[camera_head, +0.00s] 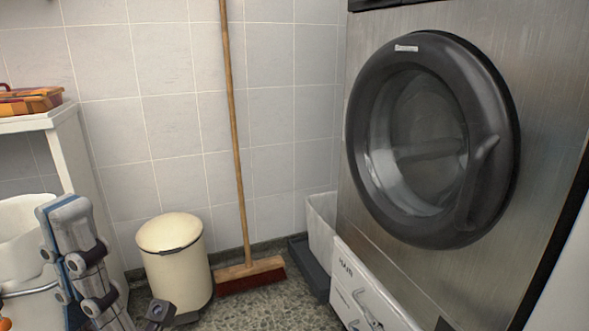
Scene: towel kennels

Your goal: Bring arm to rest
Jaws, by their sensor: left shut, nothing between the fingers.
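My left gripper (62,222) is at the lower left of the head view, with its fingers pointing up. Its grey fingers are shut with nothing between them. It appears in front of a white tub at the left edge, to the left of the cream bin. The lower part of the gripper and its arm run out of the bottom of the view. My right gripper does not show clearly anywhere in the view.
A cream lidded bin (176,264) and a broom (243,170) stand by the tiled wall. A white shelf (45,121) bears an orange box (30,101). A steel dryer (430,140) fills the right side above a white drawer (365,295). Speckled floor is open between.

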